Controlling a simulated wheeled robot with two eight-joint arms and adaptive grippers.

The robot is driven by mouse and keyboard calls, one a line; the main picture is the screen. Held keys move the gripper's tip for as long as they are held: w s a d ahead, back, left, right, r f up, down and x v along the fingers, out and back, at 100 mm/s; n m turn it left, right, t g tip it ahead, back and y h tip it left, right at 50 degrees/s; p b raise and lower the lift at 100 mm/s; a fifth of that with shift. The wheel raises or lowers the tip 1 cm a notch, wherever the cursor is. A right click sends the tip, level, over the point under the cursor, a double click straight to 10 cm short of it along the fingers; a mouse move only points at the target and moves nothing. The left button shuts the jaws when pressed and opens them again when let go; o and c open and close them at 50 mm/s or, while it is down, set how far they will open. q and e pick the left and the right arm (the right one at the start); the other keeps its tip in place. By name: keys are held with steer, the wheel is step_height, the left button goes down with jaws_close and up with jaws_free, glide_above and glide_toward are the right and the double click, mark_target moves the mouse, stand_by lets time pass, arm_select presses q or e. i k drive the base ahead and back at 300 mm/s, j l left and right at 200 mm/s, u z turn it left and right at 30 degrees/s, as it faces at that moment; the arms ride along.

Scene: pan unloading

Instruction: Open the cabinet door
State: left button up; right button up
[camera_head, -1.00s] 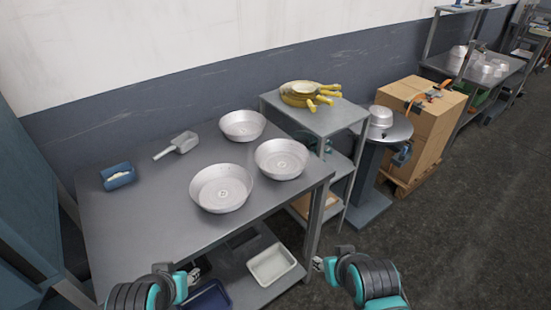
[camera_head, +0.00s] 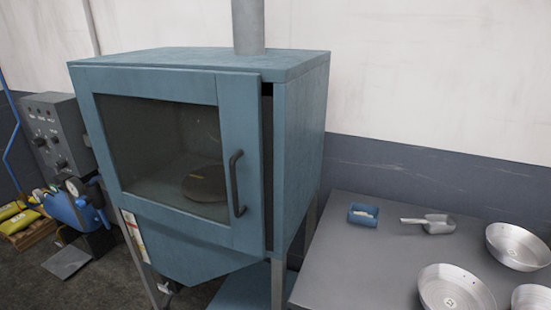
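The blue cabinet (camera_head: 302,150) stands on legs in the middle of the head view. Its door (camera_head: 240,130) has a glass window (camera_head: 150,140) and a dark curved handle (camera_head: 235,185) on its right side. A dark gap shows along the door's right edge, so the door appears slightly ajar. A dark round object (camera_head: 206,184) shows behind the glass. Neither of my grippers is in view.
A grey metal table (camera_head: 350,270) stands right of the cabinet with metal pans (camera_head: 455,290), a scoop (camera_head: 432,223) and a small blue container (camera_head: 363,214). A grey control box (camera_head: 60,135) and blue equipment stand to the left. A vertical pipe (camera_head: 248,28) rises from the cabinet top.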

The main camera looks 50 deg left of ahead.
mark_target(236, 95)
steer(key=u, duration=2.65)
steer(key=k+l, duration=0.1)
steer(key=i+u, duration=0.05)
